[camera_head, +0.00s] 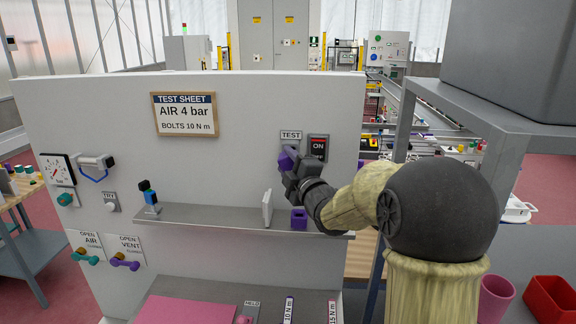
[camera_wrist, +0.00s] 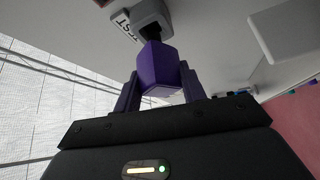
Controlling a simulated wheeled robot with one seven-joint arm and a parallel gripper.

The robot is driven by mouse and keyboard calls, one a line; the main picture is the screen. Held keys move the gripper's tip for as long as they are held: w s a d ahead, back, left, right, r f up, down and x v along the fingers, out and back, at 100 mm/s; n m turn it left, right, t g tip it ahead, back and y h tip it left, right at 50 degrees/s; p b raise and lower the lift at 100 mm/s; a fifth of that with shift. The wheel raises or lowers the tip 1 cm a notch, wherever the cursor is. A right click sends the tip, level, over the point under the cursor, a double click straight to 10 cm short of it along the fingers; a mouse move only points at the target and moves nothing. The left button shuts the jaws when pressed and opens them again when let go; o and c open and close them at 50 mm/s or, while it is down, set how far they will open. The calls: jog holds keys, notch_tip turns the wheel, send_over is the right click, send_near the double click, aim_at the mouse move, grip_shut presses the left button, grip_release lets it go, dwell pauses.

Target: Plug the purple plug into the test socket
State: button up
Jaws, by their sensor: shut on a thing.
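The purple plug (camera_head: 287,159) is between the fingers of my gripper (camera_head: 292,168), at the panel just below the TEST label (camera_head: 291,135). In the wrist view, the purple plug (camera_wrist: 158,68) sits between the two purple fingers of my gripper (camera_wrist: 160,88), and the gripper is shut on it. The plug's dark front end is at the socket's dark opening. I cannot tell how deep it sits. In the head view my gripper hides most of the socket.
A grey rack (camera_head: 500,125) stands at the right.

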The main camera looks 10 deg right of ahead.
jog(key=shift+w+d, duration=0.3)
jog(key=shift+w, duration=0.5)
jog(key=shift+w+d, duration=0.25)
jog(key=shift+w, duration=0.5)
jog(key=o, duration=1.1)
jog(key=shift+s+b, duration=0.1)
jog(key=shift+b, duration=0.2)
jog(key=b+v, duration=0.7)
jog(key=v, duration=1)
jog(key=shift+s, duration=0.1)
